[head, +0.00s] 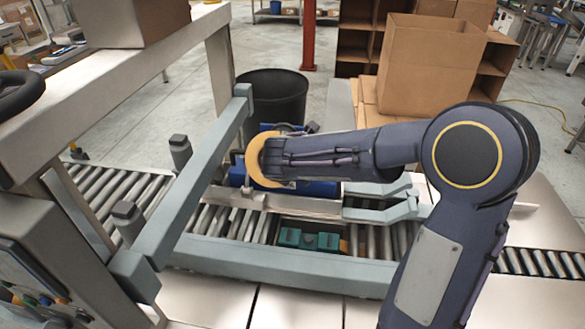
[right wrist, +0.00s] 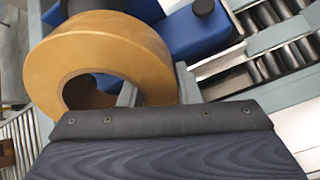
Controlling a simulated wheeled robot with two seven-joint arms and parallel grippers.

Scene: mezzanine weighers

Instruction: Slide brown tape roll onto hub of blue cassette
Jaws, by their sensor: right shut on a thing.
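The brown tape roll (right wrist: 135,50) is in my right gripper (right wrist: 157,88), whose two fingers are closed on its near wall. The roll also shows in the head view (head: 256,163), standing on edge at the end of my right arm. The blue cassette (head: 318,188) is behind and below that gripper, mostly covered by it. In the right wrist view the cassette (right wrist: 190,35) lies behind the roll, with a black round knob on it. My left gripper is out of view.
The cassette is at a roller conveyor (head: 210,218) with grey rails. A grey frame bar (head: 195,180) crosses left of the roll. A teal part (head: 308,239) lies in front, below the arm. A black bin (head: 275,95) and a cardboard box (head: 428,65) stand behind.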

